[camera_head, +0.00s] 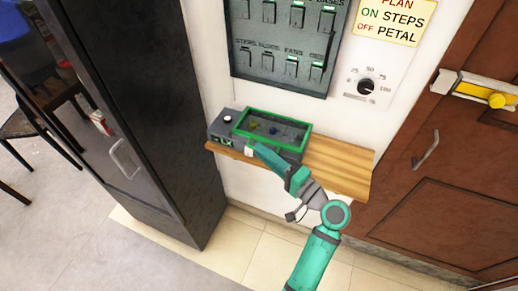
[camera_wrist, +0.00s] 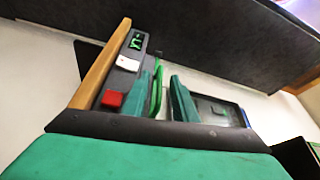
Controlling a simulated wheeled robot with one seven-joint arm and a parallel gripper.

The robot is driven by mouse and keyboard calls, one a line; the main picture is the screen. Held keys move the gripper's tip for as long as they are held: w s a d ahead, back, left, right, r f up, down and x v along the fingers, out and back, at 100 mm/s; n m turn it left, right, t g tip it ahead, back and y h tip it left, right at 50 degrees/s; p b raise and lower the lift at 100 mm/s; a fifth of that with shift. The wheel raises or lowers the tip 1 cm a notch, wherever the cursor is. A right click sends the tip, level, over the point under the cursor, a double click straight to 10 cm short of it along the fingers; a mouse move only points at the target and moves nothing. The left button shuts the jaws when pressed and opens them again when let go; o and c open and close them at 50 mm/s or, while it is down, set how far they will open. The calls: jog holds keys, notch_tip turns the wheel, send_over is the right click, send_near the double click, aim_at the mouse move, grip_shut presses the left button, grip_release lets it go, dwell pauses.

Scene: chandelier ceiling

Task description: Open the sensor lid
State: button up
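The sensor is a dark grey box (camera_head: 222,128) with a lit green display. It sits on a wooden shelf against the wall. Its lid (camera_head: 280,115) has a bright green frame around a clear pane, with small dark objects visible beneath. The lid looks down over the box. My gripper (camera_head: 259,150) is at the front side of the box, close to the lid's front edge. In the wrist view my gripper (camera_wrist: 168,92) has its two teal fingers apart, with a green strip of the lid frame (camera_wrist: 157,90) showing between them. Whether they touch it is unclear.
The wooden shelf (camera_head: 340,167) is bare to the right of the box. A tall black cabinet (camera_head: 135,110) stands close on the left. A switch panel (camera_head: 285,50) and a dial (camera_head: 366,86) are on the wall above. A brown door (camera_head: 450,170) is at right.

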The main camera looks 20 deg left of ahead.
jog(key=shift+x, duration=1.25)
jog(key=shift+c, duration=0.6)
grip_shut()
